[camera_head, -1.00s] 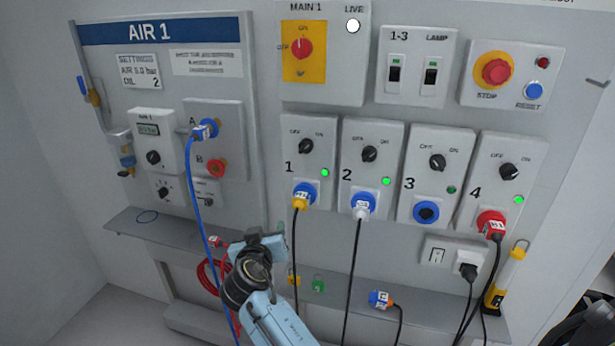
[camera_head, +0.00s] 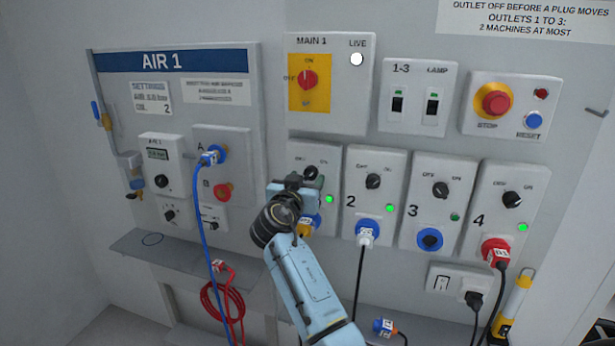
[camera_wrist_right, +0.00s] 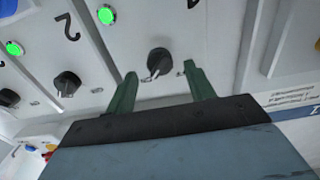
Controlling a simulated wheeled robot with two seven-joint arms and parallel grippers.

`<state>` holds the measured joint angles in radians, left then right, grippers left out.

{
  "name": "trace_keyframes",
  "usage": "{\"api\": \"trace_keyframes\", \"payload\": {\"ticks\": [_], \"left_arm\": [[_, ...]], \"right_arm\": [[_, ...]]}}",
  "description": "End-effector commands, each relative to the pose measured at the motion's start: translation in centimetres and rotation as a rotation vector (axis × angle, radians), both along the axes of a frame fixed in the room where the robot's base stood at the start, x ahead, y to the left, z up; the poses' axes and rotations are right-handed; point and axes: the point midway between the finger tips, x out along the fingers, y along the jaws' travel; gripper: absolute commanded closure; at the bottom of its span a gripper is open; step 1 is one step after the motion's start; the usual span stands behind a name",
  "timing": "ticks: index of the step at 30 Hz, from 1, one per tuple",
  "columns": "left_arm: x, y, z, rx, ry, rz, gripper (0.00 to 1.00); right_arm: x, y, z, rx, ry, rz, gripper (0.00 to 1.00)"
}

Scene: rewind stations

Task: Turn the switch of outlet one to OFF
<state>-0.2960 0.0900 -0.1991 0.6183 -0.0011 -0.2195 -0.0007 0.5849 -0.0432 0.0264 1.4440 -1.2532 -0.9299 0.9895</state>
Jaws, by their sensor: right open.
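The black switch knob of outlet one (camera_head: 311,172) is at the upper part of its grey panel (camera_head: 328,163), partly covered by my right gripper (camera_head: 297,181). The green light of outlet one (camera_head: 329,199) is lit. In the right wrist view the picture is turned over, and the knob (camera_wrist_right: 160,62) shows between the two green fingertips of my right gripper (camera_wrist_right: 160,69). The fingers are open with a gap on each side of the knob; how deep they reach around it I cannot tell. The panel's number is hidden behind my arm. My left gripper is not in view.
The outlet two knob (camera_head: 373,181) is close on the right, with its lit green light (camera_head: 390,209). A blue plug (camera_head: 311,224) sits below the outlet one switch, partly behind my arm. A blue hose (camera_head: 205,240) hangs to the left. The main switch (camera_head: 308,80) is above.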

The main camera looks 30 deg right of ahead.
Motion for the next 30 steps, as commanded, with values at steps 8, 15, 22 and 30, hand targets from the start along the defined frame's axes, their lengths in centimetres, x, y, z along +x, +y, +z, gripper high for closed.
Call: {"api": "trace_keyframes", "payload": {"ticks": [8,15,22,30], "left_arm": [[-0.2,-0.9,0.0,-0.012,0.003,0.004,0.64],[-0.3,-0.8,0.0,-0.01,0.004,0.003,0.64],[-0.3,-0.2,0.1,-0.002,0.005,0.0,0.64],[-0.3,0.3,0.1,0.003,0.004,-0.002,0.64]], "right_arm": [[1.3,-1.5,0.0,0.001,0.001,0.002,0.46],[1.4,-1.6,-0.1,0.001,0.001,0.002,0.46],[1.4,-1.5,-0.1,0.001,0.001,0.001,0.74],[1.4,-1.5,-0.1,-0.002,0.004,0.001,0.91]]}}
